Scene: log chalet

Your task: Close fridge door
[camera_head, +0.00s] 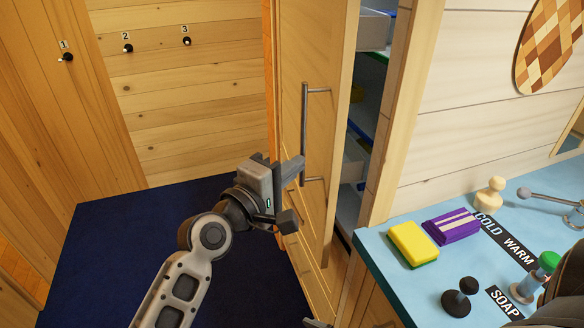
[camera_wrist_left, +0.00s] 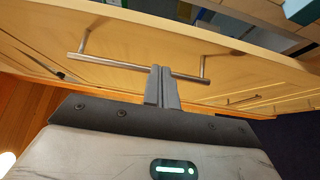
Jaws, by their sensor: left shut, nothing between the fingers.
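The fridge door (camera_head: 312,110) is a tall wooden panel that stands ajar. A gap along its right edge shows the shelves inside the fridge (camera_head: 362,150). A long metal handle (camera_head: 304,130) runs upright on the door's face; it also shows in the left wrist view (camera_wrist_left: 110,63). My left gripper (camera_head: 296,170) is at the lower part of this handle. In the left wrist view its fingers (camera_wrist_left: 161,76) are shut together, with their tips overlapping the handle bar. I cannot tell whether they touch it. My right gripper is not in view.
A blue counter (camera_head: 390,270) stands right of the fridge, holding a yellow sponge (camera_head: 413,243), a purple folded cloth (camera_head: 452,225) and knobs. Dark blue floor (camera_head: 150,240) lies open to the left. Numbered hooks (camera_head: 127,48) are on the wooden wall behind.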

